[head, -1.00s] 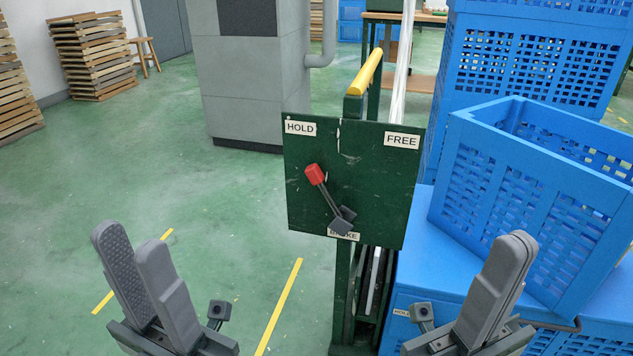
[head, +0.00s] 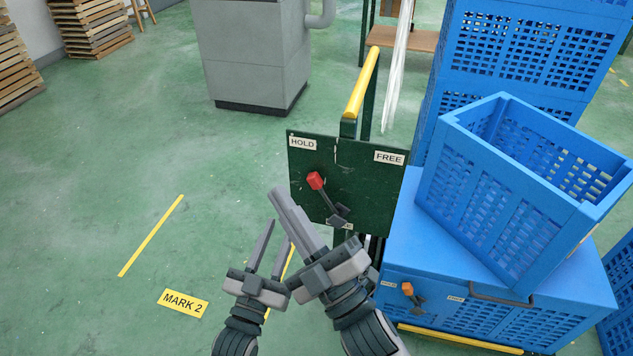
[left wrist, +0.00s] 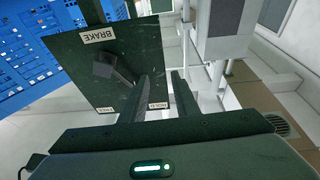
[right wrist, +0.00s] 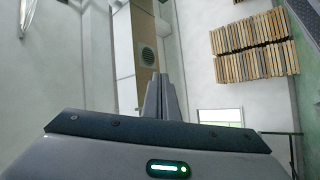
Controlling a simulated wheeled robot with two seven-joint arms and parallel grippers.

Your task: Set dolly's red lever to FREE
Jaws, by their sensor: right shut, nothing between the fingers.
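The red lever (head: 316,181) is on a dark green panel (head: 372,192) below a yellow handle bar. Its red knob leans up and left, toward the HOLD label (head: 302,143); the FREE label (head: 389,157) is at the panel's upper right. My left gripper (head: 277,232) is open and empty, left of and below the panel. In the left wrist view its fingers (left wrist: 158,88) are spread before the panel (left wrist: 75,50); the red knob is not visible there. My right gripper (head: 276,192) is shut and empty, its tips left of the knob and apart from it. It also shows shut in the right wrist view (right wrist: 160,78).
Blue crates (head: 520,190) stand right of the panel. A second, orange-red lever (head: 407,288) is on the blue base below. A grey cabinet (head: 245,50) stands behind. The green floor at left is clear, with a MARK 2 label (head: 183,303).

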